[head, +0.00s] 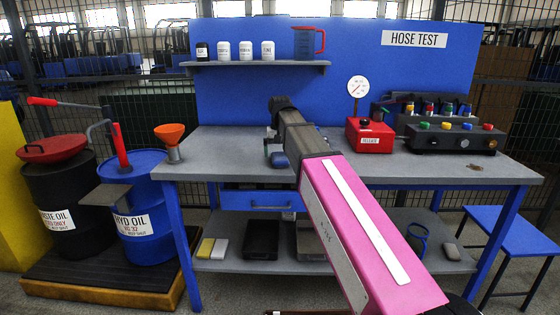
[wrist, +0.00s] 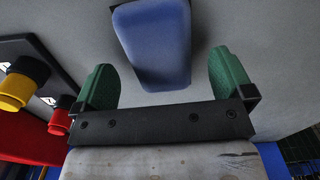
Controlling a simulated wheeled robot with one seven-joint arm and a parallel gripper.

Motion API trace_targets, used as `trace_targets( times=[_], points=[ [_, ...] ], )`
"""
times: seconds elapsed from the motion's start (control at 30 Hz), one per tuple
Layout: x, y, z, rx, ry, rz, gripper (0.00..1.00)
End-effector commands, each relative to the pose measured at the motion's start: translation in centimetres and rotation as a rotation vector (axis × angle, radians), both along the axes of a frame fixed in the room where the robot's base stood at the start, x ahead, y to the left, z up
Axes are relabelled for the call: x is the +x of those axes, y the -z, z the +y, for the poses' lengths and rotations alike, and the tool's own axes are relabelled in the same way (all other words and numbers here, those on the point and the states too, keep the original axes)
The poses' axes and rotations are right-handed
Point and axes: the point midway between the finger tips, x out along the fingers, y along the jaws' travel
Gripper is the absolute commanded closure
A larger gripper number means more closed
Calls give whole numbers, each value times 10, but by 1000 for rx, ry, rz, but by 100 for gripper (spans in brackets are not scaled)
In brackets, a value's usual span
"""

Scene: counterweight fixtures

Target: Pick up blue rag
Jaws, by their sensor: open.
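The blue rag (wrist: 155,45) lies as a folded, rounded pad on the grey bench top. In the wrist view it sits between and a little beyond the two green fingers of my gripper (wrist: 164,75), with a gap on each side. My gripper is open and empty. In the head view, a small part of the blue rag (head: 279,160) shows beside my arm's end. My arm hides most of my gripper and part of the rag there.
The grey workbench (head: 220,145) has a red box (head: 370,136) and a control panel (head: 450,138) on its right. An orange funnel (head: 170,137) stands at the left corner. A shelf (head: 255,65) with jars and a red-blue jug is above. Yellow and red fittings (wrist: 20,85) are left of my gripper.

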Motion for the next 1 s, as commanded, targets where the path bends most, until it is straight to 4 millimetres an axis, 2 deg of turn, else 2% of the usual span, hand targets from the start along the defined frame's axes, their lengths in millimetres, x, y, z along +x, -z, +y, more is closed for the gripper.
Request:
trace_targets(
  times=[0.13,0.4,0.43,0.5,0.6,1.0],
  points=[
    [-1,19,0,0,0,2,1],
    [0,24,0,0,0,0,1],
    [0,24,0,0,0,0,4],
    [0,24,0,0,0,0,27],
    [0,24,0,0,0,0,55],
    [0,21,0,0,0,0,55]
  ],
)
